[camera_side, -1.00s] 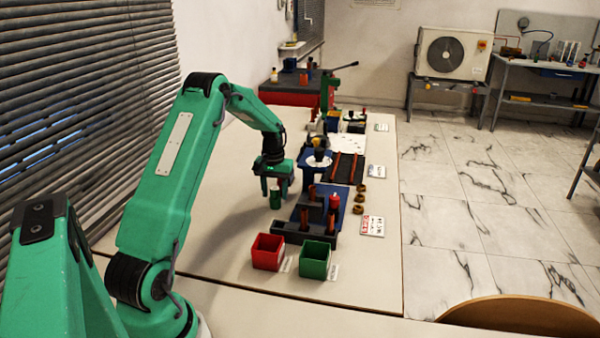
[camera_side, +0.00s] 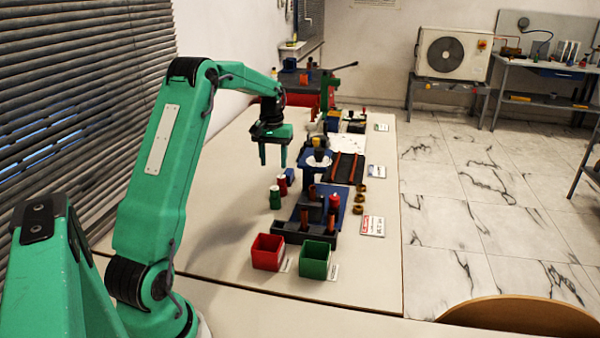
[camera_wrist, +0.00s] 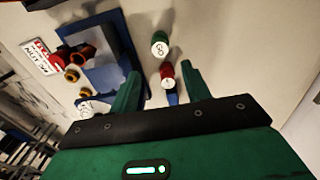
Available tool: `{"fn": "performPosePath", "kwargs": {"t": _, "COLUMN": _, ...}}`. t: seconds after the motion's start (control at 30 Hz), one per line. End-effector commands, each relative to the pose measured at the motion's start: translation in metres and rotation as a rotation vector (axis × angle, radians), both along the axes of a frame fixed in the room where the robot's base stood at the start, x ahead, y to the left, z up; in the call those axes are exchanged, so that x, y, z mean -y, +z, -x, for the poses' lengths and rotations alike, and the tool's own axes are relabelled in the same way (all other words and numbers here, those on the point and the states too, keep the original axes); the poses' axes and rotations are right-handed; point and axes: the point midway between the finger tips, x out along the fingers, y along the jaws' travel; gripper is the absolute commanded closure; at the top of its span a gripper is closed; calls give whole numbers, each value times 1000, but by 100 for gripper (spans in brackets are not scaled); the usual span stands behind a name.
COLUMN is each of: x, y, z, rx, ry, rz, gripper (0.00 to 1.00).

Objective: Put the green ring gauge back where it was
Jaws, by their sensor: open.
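The green ring gauge (camera_side: 275,197) stands upright on the table, left of the dark rack. In the wrist view it is a green cylinder (camera_wrist: 159,44) with a pale top marked "GO", beyond the fingertips. A red gauge (camera_side: 282,186) stands close behind it and also shows in the wrist view (camera_wrist: 167,76). A blue piece (camera_side: 290,175) is behind the red one. My gripper (camera_side: 273,162) is open and empty, raised above the table. In the wrist view its two green fingers (camera_wrist: 160,72) are spread apart.
A red bin (camera_side: 267,252) and a green bin (camera_side: 314,260) stand at the front. The dark rack (camera_side: 290,232) holds upright pieces. Several brass rings (camera_side: 359,198) lie to the right. The table left of the gauges is clear.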

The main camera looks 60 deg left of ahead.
Motion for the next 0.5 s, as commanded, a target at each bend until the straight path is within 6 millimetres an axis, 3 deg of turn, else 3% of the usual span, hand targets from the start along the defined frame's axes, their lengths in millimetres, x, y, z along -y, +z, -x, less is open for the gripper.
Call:
{"fn": "performPosePath", "kwargs": {"t": 0.2, "x": 0, "y": 12, "z": 0, "rx": -1, "ry": 0, "rz": 1, "gripper": 53}}
{"fn": "performPosePath", "kwargs": {"t": 0.5, "x": 0, "y": 13, "z": 0, "rx": -1, "ry": 0, "rz": 1, "gripper": 53}}
